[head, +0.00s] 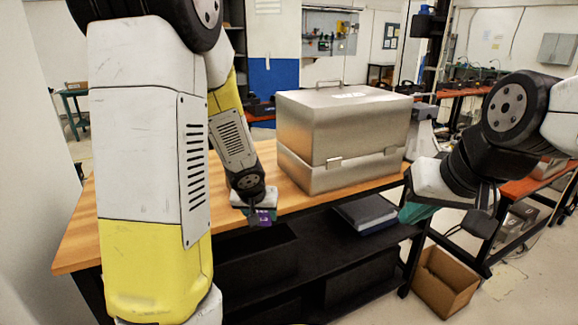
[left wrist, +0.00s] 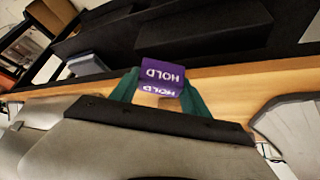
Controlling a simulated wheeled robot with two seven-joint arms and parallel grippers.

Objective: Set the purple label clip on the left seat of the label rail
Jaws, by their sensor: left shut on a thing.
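The purple label clip (head: 261,217) is held at the tip of my left gripper (head: 256,210), near the table's front edge in the head view. In the left wrist view the clip (left wrist: 163,78) sits between the two green fingertips, and its printed word HOLD reads upside down. My left gripper (left wrist: 160,88) is shut on it. My right gripper (head: 418,212) is at the right, beyond the table's front right corner; its fingers are seen too edge-on to tell their opening. I cannot make out the label rail in either view.
A large silver metal case (head: 343,135) stands on the wooden table (head: 75,245), right of my left gripper. Dark books (head: 366,212) lie on the black shelf below. An open cardboard box (head: 446,283) is on the floor at the right. Part of the tabletop is hidden by my left arm.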

